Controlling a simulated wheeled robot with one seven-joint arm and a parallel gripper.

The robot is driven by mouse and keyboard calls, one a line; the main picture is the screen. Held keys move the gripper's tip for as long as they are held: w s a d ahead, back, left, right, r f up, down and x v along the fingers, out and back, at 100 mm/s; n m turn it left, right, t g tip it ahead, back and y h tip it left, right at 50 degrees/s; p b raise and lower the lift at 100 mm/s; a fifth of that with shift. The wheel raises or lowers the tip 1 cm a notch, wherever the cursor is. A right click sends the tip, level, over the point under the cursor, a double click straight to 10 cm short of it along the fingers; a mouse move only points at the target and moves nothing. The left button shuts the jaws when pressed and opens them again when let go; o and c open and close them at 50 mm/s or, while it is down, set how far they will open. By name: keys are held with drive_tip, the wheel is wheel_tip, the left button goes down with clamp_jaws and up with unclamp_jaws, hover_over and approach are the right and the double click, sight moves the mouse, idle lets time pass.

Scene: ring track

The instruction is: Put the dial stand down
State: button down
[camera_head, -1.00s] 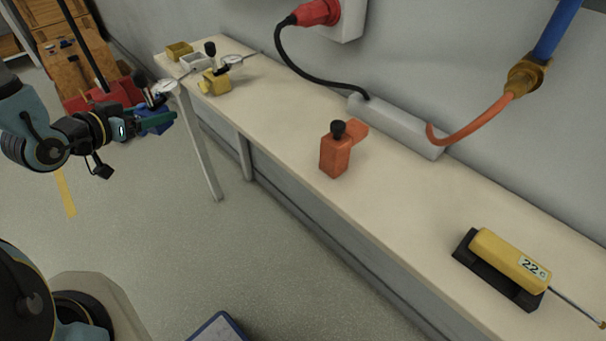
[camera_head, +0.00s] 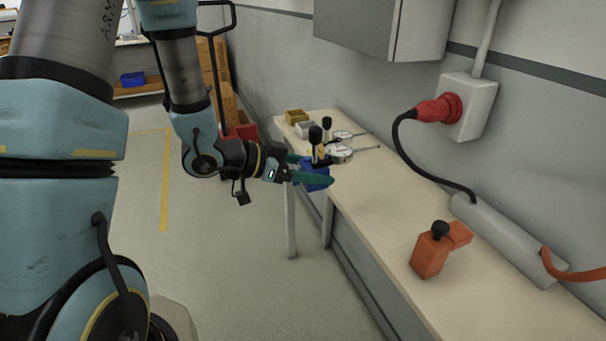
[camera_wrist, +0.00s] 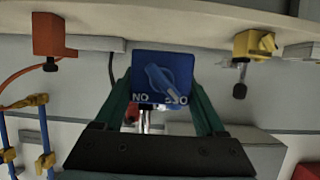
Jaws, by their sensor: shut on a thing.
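The dial stand has a blue base (camera_head: 312,178), a black knob and a round dial. My gripper (camera_head: 313,172) has its green fingers shut on the blue base. It holds the stand upright at the near edge of the bench (camera_head: 385,205), toward its far end. I cannot tell whether the base is over the bench top or in front of it. In the wrist view the blue base (camera_wrist: 162,70), marked "NO", sits between the green fingers (camera_wrist: 163,100); that view looks upside down.
A yellow stand (camera_wrist: 253,45) is close by on the bench, mostly hidden in the head view. An orange block with a black knob (camera_head: 430,255) stands nearer. Yellow (camera_head: 296,116) and white (camera_head: 304,130) bins are at the far end. The bench between is clear.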

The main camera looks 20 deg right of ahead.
drive_tip(key=p, duration=0.3)
hover_over(369, 194)
drive_tip(key=shift+f+p, duration=0.3)
drive_tip(key=shift+f, duration=0.5)
drive_tip(key=shift+f+p, duration=0.6)
drive_tip(key=shift+f, duration=1.65)
drive_tip(key=shift+d+f+p, duration=0.15)
drive_tip(key=shift+f+p, duration=0.1)
drive_tip(key=shift+p, duration=0.1)
drive_tip(key=shift+f, duration=0.1)
drive_tip(key=shift+f, duration=0.2)
unclamp_jaws()
